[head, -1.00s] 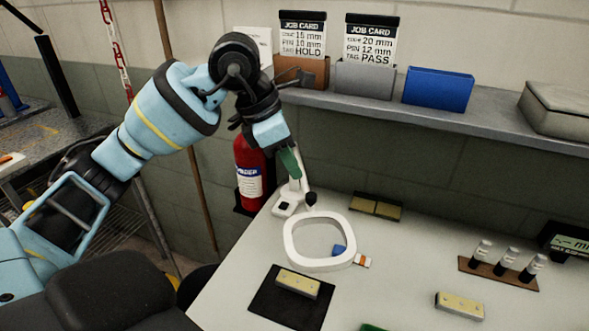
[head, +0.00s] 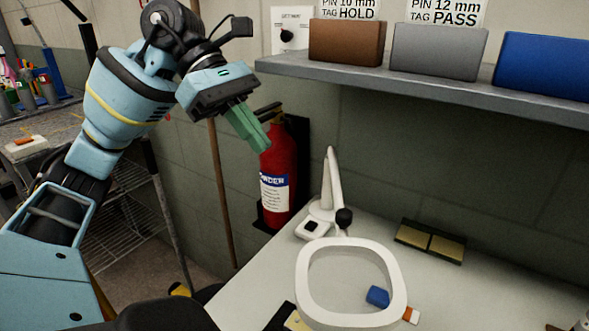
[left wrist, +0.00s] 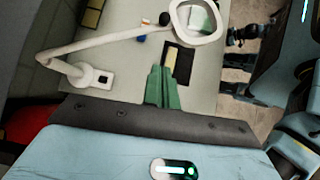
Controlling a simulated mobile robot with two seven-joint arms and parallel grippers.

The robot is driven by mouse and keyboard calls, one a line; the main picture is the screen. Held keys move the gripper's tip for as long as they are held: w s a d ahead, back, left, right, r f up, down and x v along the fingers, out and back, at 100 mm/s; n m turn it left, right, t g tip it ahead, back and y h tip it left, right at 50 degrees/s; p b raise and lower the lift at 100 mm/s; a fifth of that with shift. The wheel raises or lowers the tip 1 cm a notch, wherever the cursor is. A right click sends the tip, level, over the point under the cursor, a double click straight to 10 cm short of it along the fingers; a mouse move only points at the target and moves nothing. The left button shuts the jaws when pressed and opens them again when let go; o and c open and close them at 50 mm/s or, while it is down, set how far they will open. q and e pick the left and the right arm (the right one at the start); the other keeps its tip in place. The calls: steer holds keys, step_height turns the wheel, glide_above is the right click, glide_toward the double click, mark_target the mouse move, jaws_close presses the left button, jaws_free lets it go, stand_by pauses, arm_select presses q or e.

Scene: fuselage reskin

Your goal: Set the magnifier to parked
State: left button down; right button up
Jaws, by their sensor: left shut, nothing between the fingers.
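The magnifier is a white ring-shaped head (head: 302,268) on a white jointed arm (head: 331,180), rising from a base with a small black-topped switch box (head: 312,228) at the bench's back left corner. Its head hangs over the bench, with a dark knob at the joint. It also shows in the left wrist view (left wrist: 100,42). My left gripper (head: 256,138) is up and left of the magnifier arm, in front of the extinguisher and apart from the magnifier. Its green fingers (left wrist: 163,80) are together and empty. My right gripper is not identifiable.
A red fire extinguisher (head: 279,165) stands behind my left gripper. A grey shelf (head: 420,92) with brown (head: 345,42), grey (head: 437,50) and blue bins (head: 545,65) runs above the bench. A blue object (head: 377,296) shows through the ring. A brown two-pad block (head: 430,241) lies behind.

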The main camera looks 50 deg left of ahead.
arm_select(q)
glide_toward(339, 226)
step_height(339, 226, down, 4)
steer(key=a, duration=0.2)
steer(key=d, duration=0.1)
steer(key=w+d, duration=0.1)
steer(key=d, duration=0.1)
steer(key=w+d, duration=0.1)
steer(key=shift+d, duration=0.2)
steer(key=shift+d+f, duration=0.1)
steer(key=shift+p, duration=0.3)
